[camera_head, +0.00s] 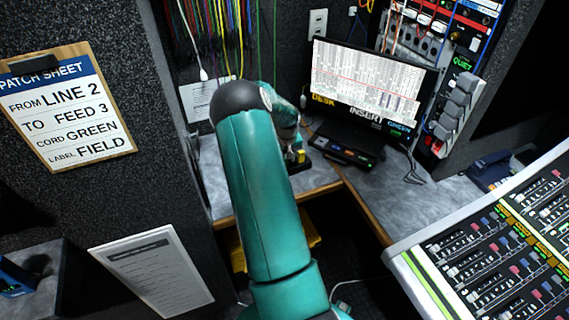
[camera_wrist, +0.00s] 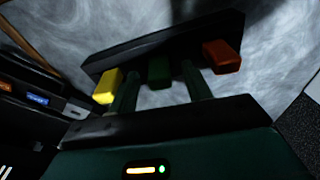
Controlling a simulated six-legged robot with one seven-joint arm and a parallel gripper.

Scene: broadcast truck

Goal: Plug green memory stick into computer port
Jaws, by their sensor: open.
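The green memory stick (camera_wrist: 159,72) stands in a dark holder (camera_wrist: 110,62), between a yellow stick (camera_wrist: 108,86) and an orange-red stick (camera_wrist: 221,56). My gripper (camera_wrist: 158,80) is open, with one finger on each side of the green stick; I cannot tell whether they touch it. In the head view the yellow stick (camera_head: 299,156) shows beside my arm's end, and my arm hides the green stick. A black unit with coloured labels (camera_head: 345,151) lies below the monitor (camera_head: 366,92); it also shows at left in the wrist view (camera_wrist: 36,98). Its port openings are not clear.
The grey desk (camera_head: 392,205) has free room right of the black unit, with dark cables (camera_head: 411,168) on it. A mixing console (camera_head: 500,235) fills the lower right. A patch sheet clipboard (camera_head: 68,110) hangs at left.

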